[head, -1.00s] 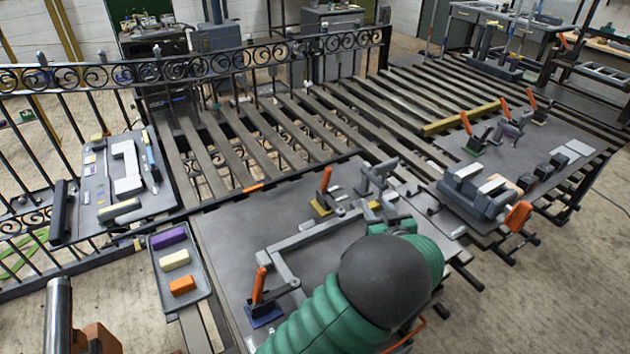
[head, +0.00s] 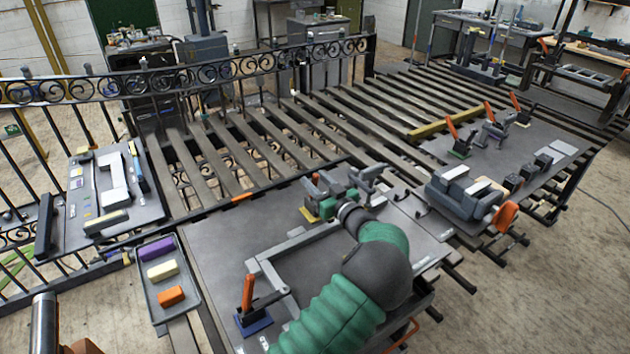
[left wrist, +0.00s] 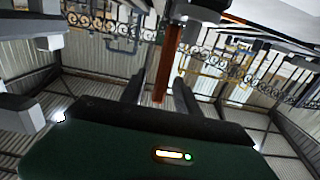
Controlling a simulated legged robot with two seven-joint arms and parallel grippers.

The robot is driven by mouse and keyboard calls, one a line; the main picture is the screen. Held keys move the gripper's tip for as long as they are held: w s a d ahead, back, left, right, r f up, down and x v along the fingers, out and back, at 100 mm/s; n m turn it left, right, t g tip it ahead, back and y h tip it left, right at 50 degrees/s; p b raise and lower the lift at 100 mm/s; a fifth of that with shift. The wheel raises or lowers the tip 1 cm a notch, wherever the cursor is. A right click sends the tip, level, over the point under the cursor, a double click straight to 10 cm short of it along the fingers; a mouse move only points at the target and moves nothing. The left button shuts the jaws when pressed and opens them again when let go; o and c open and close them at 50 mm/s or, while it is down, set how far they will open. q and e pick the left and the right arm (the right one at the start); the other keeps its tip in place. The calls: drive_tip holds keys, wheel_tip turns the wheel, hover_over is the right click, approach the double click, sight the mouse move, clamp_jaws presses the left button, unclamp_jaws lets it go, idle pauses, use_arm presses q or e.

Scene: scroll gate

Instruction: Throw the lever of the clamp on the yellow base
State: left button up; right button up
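The clamp on the yellow base (head: 311,214) stands on the near dark worktable, partly hidden behind my left gripper (head: 327,192). Only the top of its orange lever (head: 315,178) shows in the head view. In the left wrist view, the lever (left wrist: 168,65) appears as a reddish-brown bar hanging between the two dark fingers of my left gripper (left wrist: 158,95). The fingers are apart, with a clear gap on the lever's left and a smaller one on its right. Whether either finger touches it cannot be told. My right gripper is not in view.
A blue-based clamp with an orange lever (head: 248,293) stands near the table's front. A grey bar frame (head: 300,240) lies between the clamps. A tray (head: 147,290) holds purple, cream and orange blocks.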

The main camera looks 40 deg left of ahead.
use_arm(q)
drive_tip(key=shift+w+a, duration=0.1)
drive_tip(key=shift+a, duration=0.15)
drive_tip(key=shift+c, duration=0.2)
drive_tip(key=shift+a, duration=0.1)
clamp_jaws()
idle(1.0)
